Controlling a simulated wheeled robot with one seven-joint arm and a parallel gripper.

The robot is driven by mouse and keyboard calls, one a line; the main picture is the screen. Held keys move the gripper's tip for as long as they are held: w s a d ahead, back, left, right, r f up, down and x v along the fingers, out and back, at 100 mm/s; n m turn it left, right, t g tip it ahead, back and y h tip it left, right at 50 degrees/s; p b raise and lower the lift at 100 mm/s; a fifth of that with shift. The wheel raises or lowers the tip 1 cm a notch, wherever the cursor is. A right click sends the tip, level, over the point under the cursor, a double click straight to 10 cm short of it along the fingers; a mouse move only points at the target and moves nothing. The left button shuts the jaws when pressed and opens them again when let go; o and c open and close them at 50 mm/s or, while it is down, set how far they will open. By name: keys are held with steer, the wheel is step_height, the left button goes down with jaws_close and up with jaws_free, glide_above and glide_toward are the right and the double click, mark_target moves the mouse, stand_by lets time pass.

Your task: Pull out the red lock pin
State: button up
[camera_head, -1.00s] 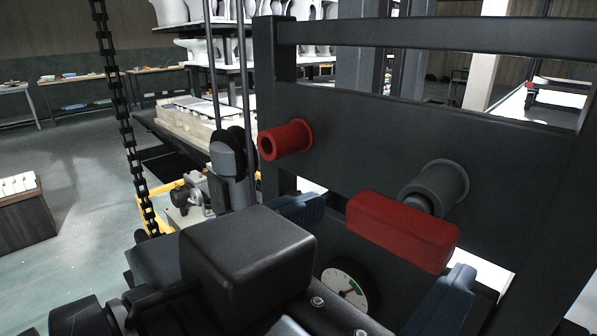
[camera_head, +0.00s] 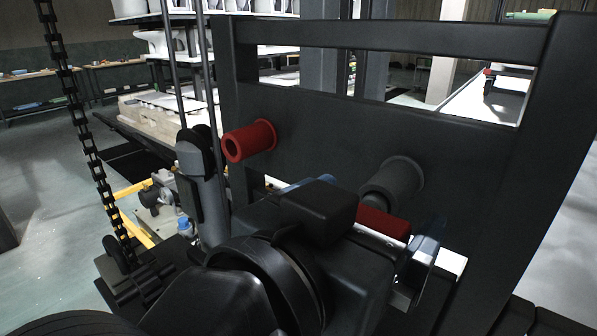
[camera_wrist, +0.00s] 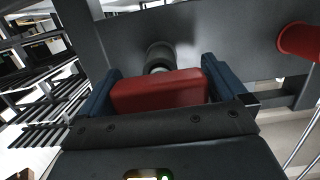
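The red lock pin has a red block-shaped handle (camera_head: 382,222), which also shows in the wrist view (camera_wrist: 160,92). It sits in front of a grey round socket (camera_head: 392,185) on the dark plate; the pin's shaft is hidden. My gripper (camera_wrist: 162,68) has its two blue fingers at the two ends of the handle. The fingers look very close to the handle ends, but I cannot tell whether they press on it. In the head view my gripper (camera_head: 388,199) hides most of the handle.
A red hollow tube (camera_head: 249,142) sticks out of the dark plate (camera_head: 320,130) to the left of the socket. A hanging chain (camera_head: 80,120) and a grey post (camera_head: 205,195) stand at the left. Shelves with white ware (camera_head: 170,43) are behind.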

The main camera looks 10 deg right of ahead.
steer(key=c, duration=0.9)
steer(key=o, duration=0.7)
steer(key=c, duration=0.6)
steer(key=shift+s+a, duration=0.25)
steer(key=f+b+v, duration=0.1)
steer(key=b+v, duration=0.1)
steer(key=v, duration=0.4)
steer(key=shift+s+a, duration=0.2)
steer(key=f+b+v, duration=0.1)
steer(key=v, duration=0.5)
steer(key=shift+s+a, duration=0.15)
